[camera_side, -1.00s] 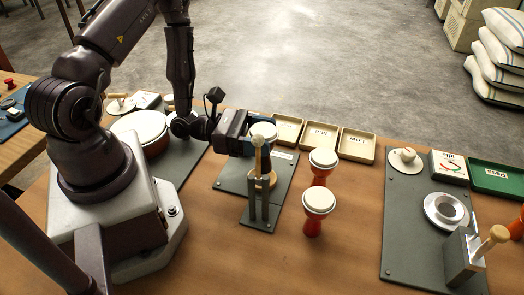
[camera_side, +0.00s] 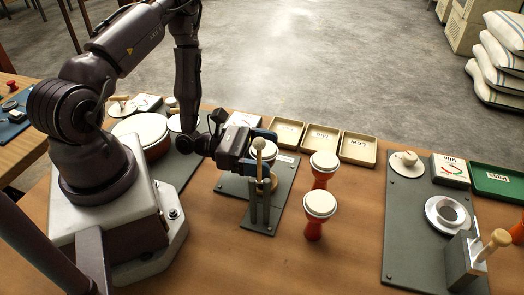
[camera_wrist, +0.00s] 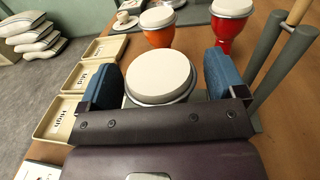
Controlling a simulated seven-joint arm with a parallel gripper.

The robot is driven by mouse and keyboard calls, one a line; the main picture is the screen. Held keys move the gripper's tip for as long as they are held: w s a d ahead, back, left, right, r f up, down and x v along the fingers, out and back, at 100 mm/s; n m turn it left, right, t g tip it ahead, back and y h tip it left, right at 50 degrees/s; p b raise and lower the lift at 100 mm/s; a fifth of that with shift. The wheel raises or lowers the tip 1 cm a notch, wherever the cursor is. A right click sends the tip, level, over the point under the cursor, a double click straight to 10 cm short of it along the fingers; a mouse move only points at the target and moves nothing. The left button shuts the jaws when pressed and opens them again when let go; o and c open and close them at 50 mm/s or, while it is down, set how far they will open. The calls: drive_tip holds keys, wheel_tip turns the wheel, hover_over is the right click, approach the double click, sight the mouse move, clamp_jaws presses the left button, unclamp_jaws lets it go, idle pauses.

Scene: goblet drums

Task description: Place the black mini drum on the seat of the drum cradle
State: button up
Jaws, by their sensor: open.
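A mini drum with a round cream head (camera_side: 263,148) is between the jaws of my gripper (camera_side: 254,152). The wrist view shows its head and dark rim (camera_wrist: 160,75) between the two blue jaw pads, with gaps beside it. My gripper is open around the drum. I cannot tell whether the drum touches the seat.
Two orange-red drums (camera_side: 321,203) (camera_side: 323,161) stand right of the plate. Several beige trays (camera_side: 357,149) line the back edge. A large drum (camera_side: 140,128) stands at left.

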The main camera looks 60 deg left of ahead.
drive_tip(key=shift+r, duration=0.1)
drive_tip(key=v, duration=1.2)
drive_tip(key=d+r+m+g+y, duration=0.2)
drive_tip(key=r+m+y, duration=0.1)
drive_tip(key=r+m, duration=0.6)
drive_tip(key=s+d+r+m+g+y, duration=0.1)
drive_tip(key=d+r+m+g+y, duration=0.2)
drive_tip(key=r+m, duration=0.5)
drive_tip(key=s+d+r+m+g+y, duration=0.1)
drive_tip(key=d+r+m+g+y, duration=0.1)
drive_tip(key=r+m+y, duration=0.3)
wheel_tip(320, 180, up, 5)
drive_tip(key=m+g, duration=0.1)
drive_tip(key=m, duration=0.5)
